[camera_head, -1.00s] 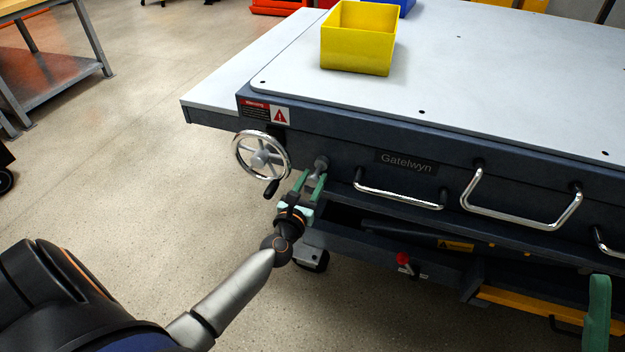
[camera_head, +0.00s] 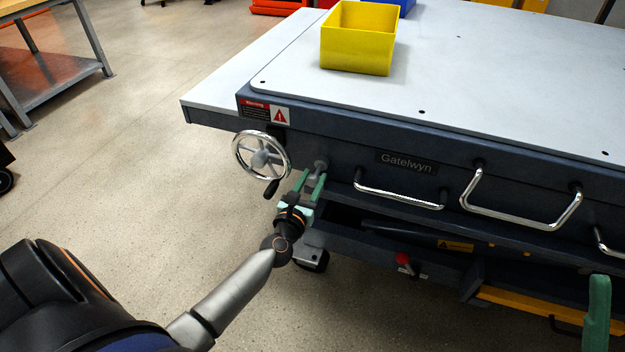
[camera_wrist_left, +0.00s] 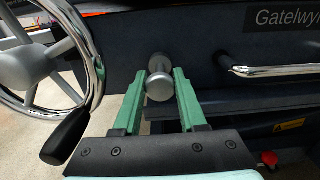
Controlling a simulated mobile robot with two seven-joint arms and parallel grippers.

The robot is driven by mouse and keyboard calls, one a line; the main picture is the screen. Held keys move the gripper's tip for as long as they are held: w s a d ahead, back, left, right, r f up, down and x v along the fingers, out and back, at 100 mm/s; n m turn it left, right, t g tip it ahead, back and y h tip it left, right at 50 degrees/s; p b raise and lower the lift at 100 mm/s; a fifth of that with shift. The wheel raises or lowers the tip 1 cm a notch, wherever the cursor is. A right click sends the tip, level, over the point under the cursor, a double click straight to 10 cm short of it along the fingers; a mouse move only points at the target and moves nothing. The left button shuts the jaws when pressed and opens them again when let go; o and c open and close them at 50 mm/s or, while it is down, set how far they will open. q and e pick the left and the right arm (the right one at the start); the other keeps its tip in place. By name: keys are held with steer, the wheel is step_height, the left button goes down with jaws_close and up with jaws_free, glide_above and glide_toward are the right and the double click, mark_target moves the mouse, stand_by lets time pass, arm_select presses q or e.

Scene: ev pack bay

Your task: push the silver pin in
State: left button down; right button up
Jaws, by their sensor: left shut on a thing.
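The silver pin (camera_head: 321,163) sticks out of the dark front side of the cart, just right of the handwheel. In the left wrist view the pin (camera_wrist_left: 159,86) shows its round end, with a narrower shank and a collar behind it. My left gripper (camera_head: 312,177) is shut on the pin, one green finger on each side, as the left wrist view also shows (camera_wrist_left: 160,78). How deep the pin sits in its hole is hidden. One green finger of my right gripper (camera_head: 597,315) shows at the lower right edge; the rest is out of view.
The chrome handwheel (camera_head: 262,155) with a black knob is close left of my left gripper. A chrome handle (camera_head: 400,198) is to the right. Below are an open shelf and a red knob (camera_head: 403,259). A yellow bin (camera_head: 357,45) stands on the cart top.

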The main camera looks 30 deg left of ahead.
stand_by(0.3)
arm_select(q)
steer(key=shift+b+x, duration=0.5)
steer(key=shift+x, duration=0.8)
steer(key=shift+r, duration=0.1)
steer(key=shift+c, duration=2.4)
jaws_free()
steer(key=v, duration=1.2)
steer(key=shift+s, duration=0.25)
